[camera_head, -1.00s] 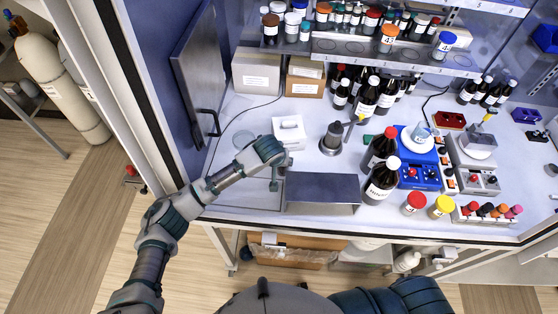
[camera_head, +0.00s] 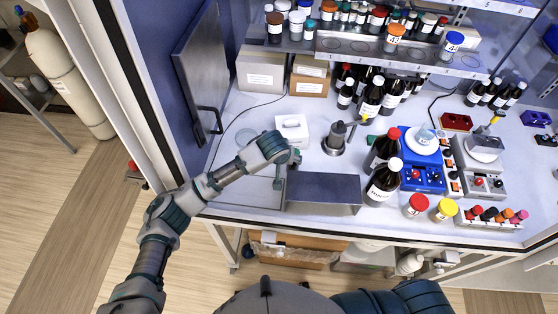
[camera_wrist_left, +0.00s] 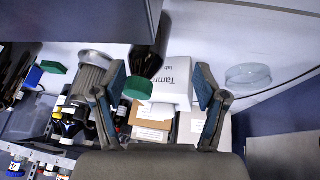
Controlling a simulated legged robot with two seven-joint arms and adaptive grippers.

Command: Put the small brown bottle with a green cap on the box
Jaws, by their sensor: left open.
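The small dark brown bottle (camera_wrist_left: 147,62) with a green cap (camera_wrist_left: 138,87) shows in the left wrist view, beyond and between my left fingers. It is beside a dark grey metal box-like stand (camera_wrist_left: 75,20), which shows in the head view (camera_head: 322,188). My left gripper (camera_head: 287,172) is open and empty; its fingers also show in the left wrist view (camera_wrist_left: 158,92). In the head view I cannot make out the bottle, likely hidden by the gripper. A white lettered box (camera_wrist_left: 175,75) is behind the bottle, and in the head view (camera_head: 292,127) behind the gripper. My right gripper is out of view.
A metal burner-like device (camera_head: 334,138) stands right of the white box. Large brown bottles (camera_head: 384,180) stand right of the grey stand. Cardboard boxes (camera_head: 261,72) are at the back. An open cabinet door (camera_head: 200,75) is at left. A flat glass dish (camera_head: 246,137) lies near it.

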